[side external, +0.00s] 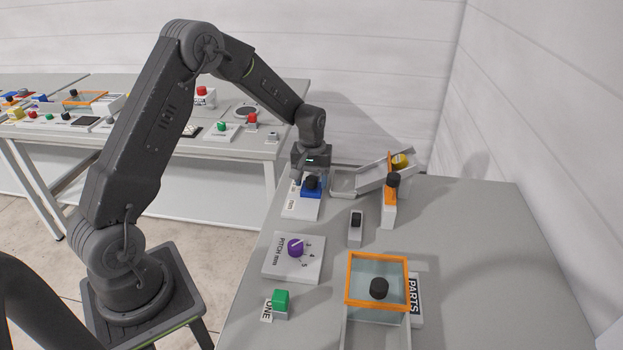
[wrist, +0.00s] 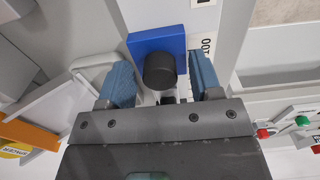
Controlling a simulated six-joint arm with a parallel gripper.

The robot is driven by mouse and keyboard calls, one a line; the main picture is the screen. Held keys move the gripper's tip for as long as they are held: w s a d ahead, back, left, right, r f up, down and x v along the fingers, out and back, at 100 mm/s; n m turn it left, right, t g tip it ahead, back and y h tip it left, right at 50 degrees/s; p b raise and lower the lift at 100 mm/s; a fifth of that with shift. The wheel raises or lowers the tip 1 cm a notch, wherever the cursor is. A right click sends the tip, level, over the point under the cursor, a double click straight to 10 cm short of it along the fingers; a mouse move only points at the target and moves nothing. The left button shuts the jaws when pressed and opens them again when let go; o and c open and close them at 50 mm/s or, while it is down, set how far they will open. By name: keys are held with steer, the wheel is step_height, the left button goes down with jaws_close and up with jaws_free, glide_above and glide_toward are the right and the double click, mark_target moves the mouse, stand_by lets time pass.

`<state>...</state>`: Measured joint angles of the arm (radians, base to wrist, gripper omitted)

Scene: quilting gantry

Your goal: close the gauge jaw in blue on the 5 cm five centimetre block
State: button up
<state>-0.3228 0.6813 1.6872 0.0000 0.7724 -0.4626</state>
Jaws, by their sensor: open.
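The blue gauge jaw (side external: 311,193) carries a black knob (side external: 312,182) and sits on a white gauge base (side external: 299,209) marked "mm" at the far left of the bench. In the wrist view the blue jaw (wrist: 157,40) lies just past the fingertips, with its round black knob (wrist: 160,72) between them. My gripper (wrist: 160,78) is open, one blue-grey finger on each side of the knob, with a visible gap on both sides. In the side view my gripper (side external: 311,178) points down over the jaw. I cannot make out the five centimetre block.
Nearby are a purple dial (side external: 295,247), a green button (side external: 281,299), a small black-topped switch (side external: 356,228) and an orange-fronted post with a black knob (side external: 391,197). A tilted tray (side external: 371,178) stands behind. An orange-framed lid (side external: 360,296) is in front. The right of the bench is clear.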

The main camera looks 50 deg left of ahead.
mark_target(311, 179)
steer(key=shift+r, duration=0.1)
step_height(311, 179, up, 14)
stand_by(0.5)
